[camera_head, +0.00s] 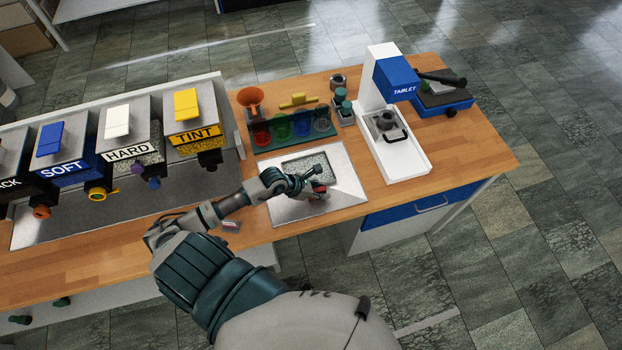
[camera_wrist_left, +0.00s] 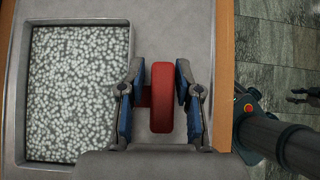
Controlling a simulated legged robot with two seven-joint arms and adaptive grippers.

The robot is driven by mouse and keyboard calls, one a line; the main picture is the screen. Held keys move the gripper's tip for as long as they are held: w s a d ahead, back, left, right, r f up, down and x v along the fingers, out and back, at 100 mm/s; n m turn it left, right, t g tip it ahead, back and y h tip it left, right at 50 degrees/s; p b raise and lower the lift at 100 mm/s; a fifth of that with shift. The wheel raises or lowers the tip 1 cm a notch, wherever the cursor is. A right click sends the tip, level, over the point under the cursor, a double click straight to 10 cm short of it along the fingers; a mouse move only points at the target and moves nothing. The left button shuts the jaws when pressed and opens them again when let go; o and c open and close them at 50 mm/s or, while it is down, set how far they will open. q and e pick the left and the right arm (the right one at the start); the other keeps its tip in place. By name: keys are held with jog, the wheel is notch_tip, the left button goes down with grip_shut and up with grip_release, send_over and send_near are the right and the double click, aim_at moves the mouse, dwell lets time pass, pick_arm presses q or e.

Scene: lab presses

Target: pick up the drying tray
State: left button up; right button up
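The drying tray is a grey metal plate (camera_head: 345,172) near the table's front edge, with a sunken basin of pale grains (camera_head: 307,166). In the left wrist view the grains (camera_wrist_left: 78,95) fill the basin at the left. A red handle (camera_wrist_left: 162,97) stands at the plate's right side. My left gripper (camera_head: 312,183) is over the plate's front part, and the handle is partly hidden by it in the head view. In the left wrist view its fingers (camera_wrist_left: 160,88) are apart, one on each side of the handle, with narrow gaps.
A white tablet press (camera_head: 408,163) stands right of the tray. A rack of coloured panels (camera_head: 292,126) and an orange funnel (camera_head: 251,98) are behind it. Labelled dispensers (camera_head: 130,138) line the left. A small grey and red piece (camera_head: 231,226) lies at the front edge.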

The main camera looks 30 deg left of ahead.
pick_arm(q)
jog(key=shift+w+d+f, duration=0.15)
jog(key=shift+w+f, duration=0.05)
grip_shut()
jog(key=shift+r, duration=0.15)
jog(key=shift+r, duration=0.25)
notch_tip(320, 180, up, 3)
jog(key=shift+s+b, duration=0.1)
jog(key=shift+b, duration=0.25)
jog(key=s+d+r+b, duration=0.1)
jog(key=s+d+b, duration=0.1)
jog(key=s+d, duration=0.95)
notch_tip(320, 180, up, 12)
jog(key=n+t+y, duration=0.1)
jog(key=n, duration=0.1)
send_over(323, 188)
jog(key=w+d, duration=0.3)
jog(key=d, duration=0.2)
jog(key=shift+w+r, duration=0.1)
jog(key=shift+r, duration=0.05)
